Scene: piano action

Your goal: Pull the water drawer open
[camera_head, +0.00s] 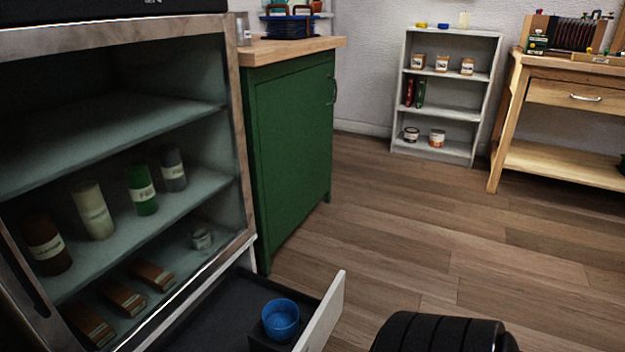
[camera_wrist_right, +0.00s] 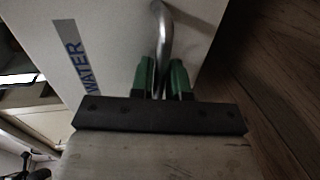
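The water drawer (camera_head: 323,315) is pulled out below the glass-shelved cabinet, with its dark interior showing. A blue cup (camera_head: 281,319) sits in it on a dark block. In the right wrist view the drawer's white front (camera_wrist_right: 115,35) carries a "WATER" label (camera_wrist_right: 75,55) and a curved metal handle (camera_wrist_right: 165,35). My right gripper (camera_wrist_right: 163,75) has its green fingers close on both sides of the handle and appears shut on it. In the head view the handle and right gripper are hidden. My left gripper is not in view.
The cabinet (camera_head: 240,150) holds several bottles and jars. A green cupboard (camera_head: 290,140) stands beside it. A white shelf (camera_head: 447,85) and a wooden workbench (camera_head: 570,120) stand at the back. The wooden floor (camera_head: 400,240) between is clear. A black part of mine shows at the bottom.

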